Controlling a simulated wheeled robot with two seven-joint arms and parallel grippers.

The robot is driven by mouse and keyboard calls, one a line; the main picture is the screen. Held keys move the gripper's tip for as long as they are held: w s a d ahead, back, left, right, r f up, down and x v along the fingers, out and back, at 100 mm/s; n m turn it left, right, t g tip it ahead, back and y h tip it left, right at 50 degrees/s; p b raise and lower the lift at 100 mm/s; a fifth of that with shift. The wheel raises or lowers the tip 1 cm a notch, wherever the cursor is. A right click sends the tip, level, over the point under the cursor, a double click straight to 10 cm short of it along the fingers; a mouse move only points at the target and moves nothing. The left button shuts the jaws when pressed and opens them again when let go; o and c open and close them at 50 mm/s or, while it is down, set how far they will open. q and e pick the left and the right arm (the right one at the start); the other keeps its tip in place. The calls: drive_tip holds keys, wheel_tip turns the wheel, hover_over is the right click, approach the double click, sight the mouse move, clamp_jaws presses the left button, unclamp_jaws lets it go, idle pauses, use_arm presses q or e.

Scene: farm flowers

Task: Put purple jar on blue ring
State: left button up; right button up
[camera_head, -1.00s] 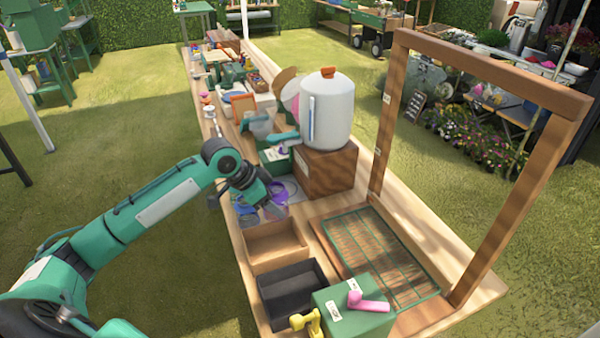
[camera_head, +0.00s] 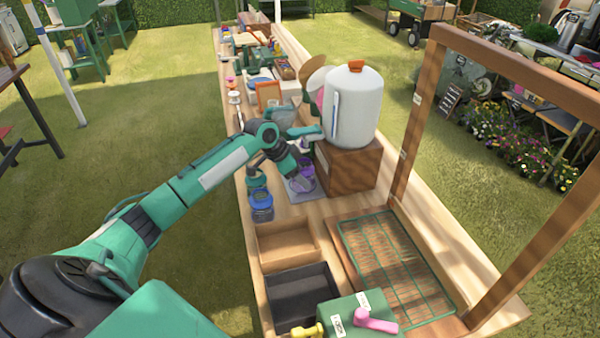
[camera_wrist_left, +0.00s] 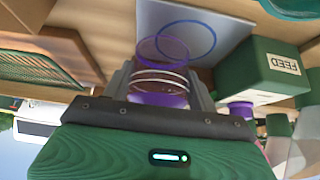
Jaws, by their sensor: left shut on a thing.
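My left gripper (camera_head: 294,176) is shut on the purple jar (camera_head: 301,185), a see-through jar with purple ends. The jar also shows between the fingers in the left wrist view (camera_wrist_left: 160,73). A pale square mat (camera_head: 304,196) lies beneath or just behind the jar. The blue ring (camera_wrist_left: 213,42) is a thin outline on that mat, and the jar overlaps one side of it in the wrist view. I cannot tell whether the jar touches the mat. My right gripper is not in view.
A blue-lidded jar (camera_head: 261,206) stands left of the mat. A wooden block (camera_head: 347,168) with a white jug (camera_head: 354,110) stands close on the right. A green FEED box (camera_wrist_left: 268,68) is beside the mat. Wooden (camera_head: 312,232) and black (camera_head: 328,278) trays lie nearer.

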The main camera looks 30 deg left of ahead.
use_arm(q)
drive_tip(key=w+f, duration=0.1)
drive_tip(key=w+a+f, duration=0.1)
drive_tip(key=shift+w+a, duration=0.3)
drive_tip(key=shift+w+a+f, duration=0.15)
drive_tip(key=shift+f, duration=0.1)
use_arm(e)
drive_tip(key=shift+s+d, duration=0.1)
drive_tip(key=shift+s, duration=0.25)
use_arm(q)
drive_tip(key=o, duration=1.1)
drive_tip(key=shift+f, duration=0.1)
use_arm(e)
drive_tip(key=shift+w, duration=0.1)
use_arm(q)
drive_tip(key=v, duration=1.2)
drive_tip(key=shift+b, duration=0.35)
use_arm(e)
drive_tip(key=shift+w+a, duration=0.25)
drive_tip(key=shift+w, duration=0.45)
